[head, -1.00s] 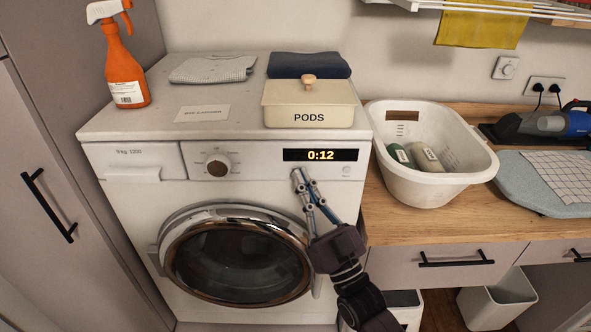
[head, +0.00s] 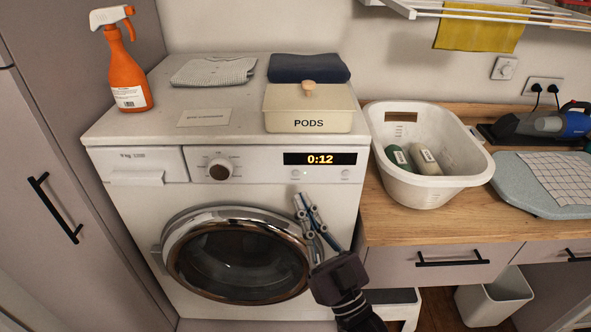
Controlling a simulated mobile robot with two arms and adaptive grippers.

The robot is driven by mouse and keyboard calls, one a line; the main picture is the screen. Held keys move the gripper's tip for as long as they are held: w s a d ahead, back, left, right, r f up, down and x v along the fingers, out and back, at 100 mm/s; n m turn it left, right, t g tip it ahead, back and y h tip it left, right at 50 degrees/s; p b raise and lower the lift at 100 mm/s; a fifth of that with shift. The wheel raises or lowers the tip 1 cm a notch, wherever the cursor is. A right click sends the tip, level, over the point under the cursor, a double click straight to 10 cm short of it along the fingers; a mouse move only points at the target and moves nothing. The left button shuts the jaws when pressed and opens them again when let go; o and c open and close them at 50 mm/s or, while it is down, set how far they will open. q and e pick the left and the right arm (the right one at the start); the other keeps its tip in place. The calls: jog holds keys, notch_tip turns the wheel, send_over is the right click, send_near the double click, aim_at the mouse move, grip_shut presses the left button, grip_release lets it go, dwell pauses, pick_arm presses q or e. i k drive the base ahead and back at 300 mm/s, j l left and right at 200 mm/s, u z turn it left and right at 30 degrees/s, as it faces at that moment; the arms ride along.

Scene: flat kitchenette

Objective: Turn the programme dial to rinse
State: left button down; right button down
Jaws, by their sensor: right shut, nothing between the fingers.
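My right gripper (head: 301,197) is shut and empty, in front of the machine below the display and near the upper right of the round door (head: 235,262). It is to the right of and lower than the dial, apart from it. My left gripper is not in view.
On the machine top stand an orange spray bottle (head: 127,70), folded cloths (head: 213,71), a card (head: 204,117) and a PODS box (head: 308,110). A white basket (head: 440,185) with bottles stands on the wooden counter (head: 390,232) at right. The space before the dial is clear.

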aim_at(220, 169)
jog(key=k+j+u, duration=0.1)
jog(key=j+u, duration=0.15)
jog(key=j, duration=0.7)
jog(key=j+u, duration=0.2)
jog(key=j, duration=0.8)
jog(key=k, duration=0.05)
